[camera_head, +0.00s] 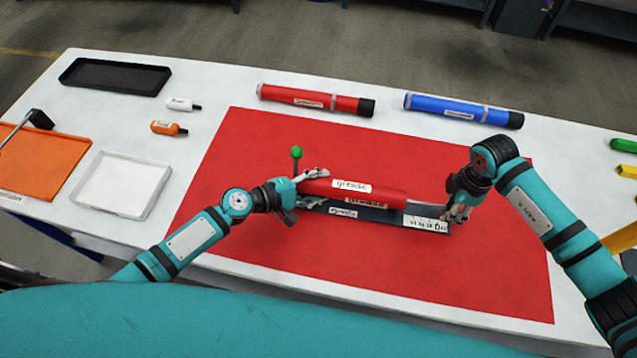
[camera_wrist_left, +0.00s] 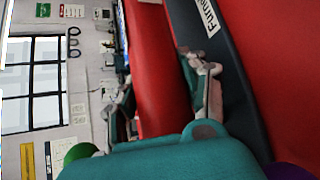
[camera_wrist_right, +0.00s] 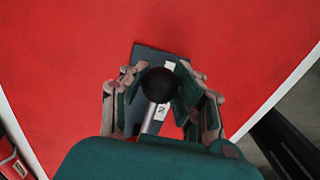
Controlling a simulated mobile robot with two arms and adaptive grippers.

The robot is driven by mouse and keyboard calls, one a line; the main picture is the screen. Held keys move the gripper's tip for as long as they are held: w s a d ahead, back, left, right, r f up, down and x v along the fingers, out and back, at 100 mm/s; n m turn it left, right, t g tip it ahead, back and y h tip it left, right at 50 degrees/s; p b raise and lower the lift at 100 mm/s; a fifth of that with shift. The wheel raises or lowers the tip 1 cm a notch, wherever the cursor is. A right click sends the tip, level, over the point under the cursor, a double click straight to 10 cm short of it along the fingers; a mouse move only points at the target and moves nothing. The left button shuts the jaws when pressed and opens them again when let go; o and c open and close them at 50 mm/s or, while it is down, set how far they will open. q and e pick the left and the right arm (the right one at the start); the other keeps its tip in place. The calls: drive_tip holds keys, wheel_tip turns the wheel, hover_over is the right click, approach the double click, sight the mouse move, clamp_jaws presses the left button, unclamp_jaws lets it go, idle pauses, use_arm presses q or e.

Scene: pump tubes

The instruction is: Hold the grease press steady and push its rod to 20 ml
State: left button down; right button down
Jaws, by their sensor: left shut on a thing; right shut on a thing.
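The grease press is a red tube (camera_head: 365,187) marked "grease", lying over a long dark base (camera_head: 375,214) on the red mat. A white scale label (camera_head: 425,223) sits at the base's right end; its marks are too small to read. My left gripper (camera_head: 313,188) is shut on the tube's left end; the left wrist view shows the red tube (camera_wrist_left: 158,75) between its fingers. My right gripper (camera_head: 457,212) is at the right end, shut on the black round rod end (camera_wrist_right: 158,85), with the grey rod (camera_wrist_right: 155,122) below it in the right wrist view.
A green ball-topped lever (camera_head: 297,153) stands by the left gripper. A red tube (camera_head: 315,100) and a blue tube (camera_head: 463,110) lie behind the mat (camera_head: 240,150). Small bottles, a black tray (camera_head: 115,75), a white tray (camera_head: 120,185) and an orange tray (camera_head: 45,160) are at left.

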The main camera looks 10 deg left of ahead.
sight(439, 206)
use_arm(q)
drive_tip(key=shift+f, duration=0.1)
use_arm(e)
drive_tip(key=shift+a+r, duration=0.1)
drive_tip(key=shift+a, duration=1.95)
drive_tip(key=shift+d, duration=0.35)
drive_tip(key=c, duration=0.7)
unclamp_jaws()
drive_tip(key=shift+r, duration=3.45)
use_arm(q)
drive_tip(key=c, duration=0.6)
unclamp_jaws()
drive_tip(key=shift+s+a, duration=0.1)
